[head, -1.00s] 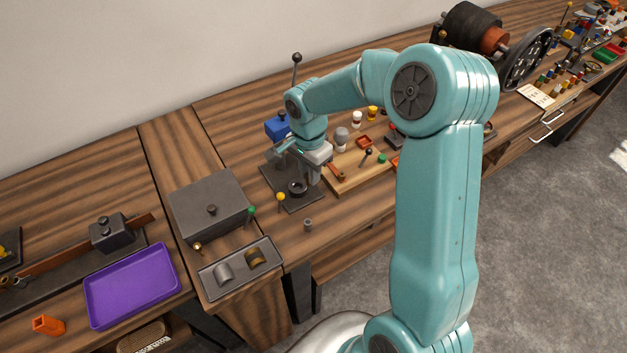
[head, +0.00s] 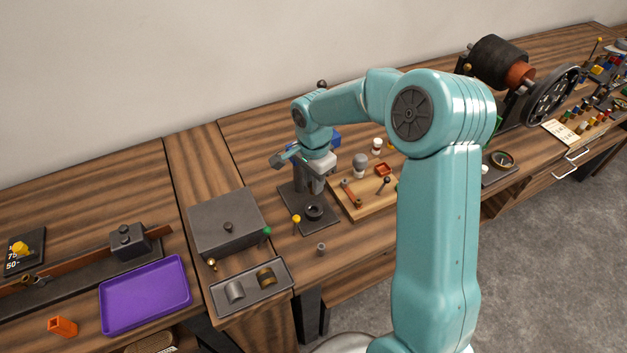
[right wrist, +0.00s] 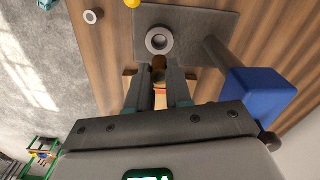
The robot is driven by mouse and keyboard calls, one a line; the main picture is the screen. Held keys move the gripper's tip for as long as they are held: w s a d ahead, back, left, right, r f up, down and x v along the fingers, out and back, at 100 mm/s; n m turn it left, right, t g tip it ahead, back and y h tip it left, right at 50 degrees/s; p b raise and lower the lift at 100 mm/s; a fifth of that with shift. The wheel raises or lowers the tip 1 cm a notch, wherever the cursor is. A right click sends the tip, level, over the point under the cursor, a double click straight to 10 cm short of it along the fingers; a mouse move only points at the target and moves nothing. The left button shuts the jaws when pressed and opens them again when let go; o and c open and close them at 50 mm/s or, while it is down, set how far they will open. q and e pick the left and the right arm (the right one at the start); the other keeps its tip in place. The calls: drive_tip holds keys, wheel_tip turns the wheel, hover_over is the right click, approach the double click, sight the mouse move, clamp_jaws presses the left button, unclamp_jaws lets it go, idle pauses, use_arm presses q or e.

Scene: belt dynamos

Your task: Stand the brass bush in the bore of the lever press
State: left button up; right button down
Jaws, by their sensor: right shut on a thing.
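The lever press stands on a dark base plate (head: 293,196) with a blue head (head: 332,139) and a black lever knob (head: 322,84). Its bore is the dark ring (head: 314,211) on the plate, which shows empty in the right wrist view (right wrist: 159,40). My right gripper (head: 306,184) is over the plate, behind the ring. In the right wrist view its fingers are shut on the brass bush (right wrist: 159,64), small and brownish between the tips. The bush appears apart from the ring; its height above the plate is unclear. My left gripper is out of view.
A yellow-knobbed pin (head: 296,219) and a small grey ring (head: 322,249) stand near the plate. A wooden board (head: 362,207) with small parts is right of it. A grey box (head: 225,222), a parts tray (head: 252,288) and a purple tray (head: 146,295) are left.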

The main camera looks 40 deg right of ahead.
drive_tip(key=shift+s+f+b, duration=0.15)
drive_tip(key=shift+f+b, duration=0.4)
drive_tip(key=shift+f, duration=0.1)
drive_tip(key=f+b, duration=0.1)
drive_tip(key=f, duration=0.1)
drive_tip(key=f+b, duration=0.1)
drive_tip(key=b, duration=0.1)
drive_tip(key=shift+w+f, duration=0.2)
drive_tip(key=shift+f, duration=0.15)
drive_tip(key=shift+s+f+b, duration=0.1)
drive_tip(key=shift+f+b, duration=0.35)
drive_tip(key=shift+b, duration=0.05)
drive_tip(key=shift+b, duration=0.55)
idle(0.5)
